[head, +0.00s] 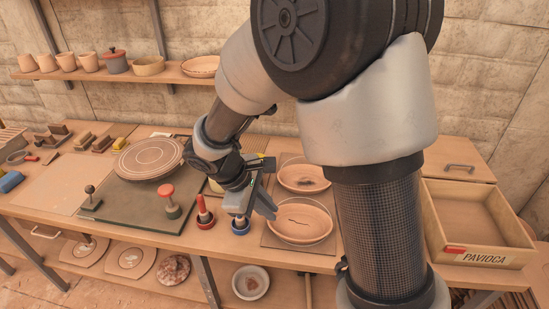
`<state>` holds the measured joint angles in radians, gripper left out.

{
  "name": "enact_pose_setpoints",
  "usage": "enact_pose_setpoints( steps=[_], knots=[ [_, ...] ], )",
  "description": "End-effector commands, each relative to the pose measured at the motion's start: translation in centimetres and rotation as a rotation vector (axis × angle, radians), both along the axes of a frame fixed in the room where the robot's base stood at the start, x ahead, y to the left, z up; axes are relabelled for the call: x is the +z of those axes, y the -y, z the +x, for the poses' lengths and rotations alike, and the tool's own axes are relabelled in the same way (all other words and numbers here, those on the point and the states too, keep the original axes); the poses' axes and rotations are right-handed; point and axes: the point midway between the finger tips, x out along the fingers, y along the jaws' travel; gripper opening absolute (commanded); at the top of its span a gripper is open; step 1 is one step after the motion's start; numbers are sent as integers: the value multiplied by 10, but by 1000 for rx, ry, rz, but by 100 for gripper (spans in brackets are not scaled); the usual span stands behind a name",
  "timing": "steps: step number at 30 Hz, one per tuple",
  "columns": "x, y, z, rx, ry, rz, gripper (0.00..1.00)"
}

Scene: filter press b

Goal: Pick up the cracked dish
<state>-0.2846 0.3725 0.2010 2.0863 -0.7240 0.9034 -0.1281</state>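The cracked dish (298,225) is a shallow round terracotta dish with a dark crack line across its inside. It sits on the near part of a brown board (270,240) on the bench. A second similar dish (303,183) with a dark mark inside sits just behind it. My gripper (254,212) points down just left of the cracked dish and appears apart from it. Its two grey fingers look spread, with nothing seen between them. My arm stands to the right of the dishes.
Red (205,217) and blue (240,229) knobbed tools stand left of the gripper. A green press base (125,205) carries a round plate (148,159) and a red knob (167,191). A wooden box labelled PAVIOCA (483,259) is at right. Pots line the wall shelf (180,77).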

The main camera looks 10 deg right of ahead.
Motion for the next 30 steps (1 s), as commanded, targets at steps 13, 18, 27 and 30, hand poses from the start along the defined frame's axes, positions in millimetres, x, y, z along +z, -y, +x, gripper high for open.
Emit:
enact_pose_setpoints(
  steps=[13,18,27,30],
  knots=[
    [-73,15,13,71,-41,-33,9],
    [-105,31,18,71,-41,-32,9],
    [-131,44,24,72,-36,-30,9],
    [-139,48,24,70,-38,-30,9]
  ],
)
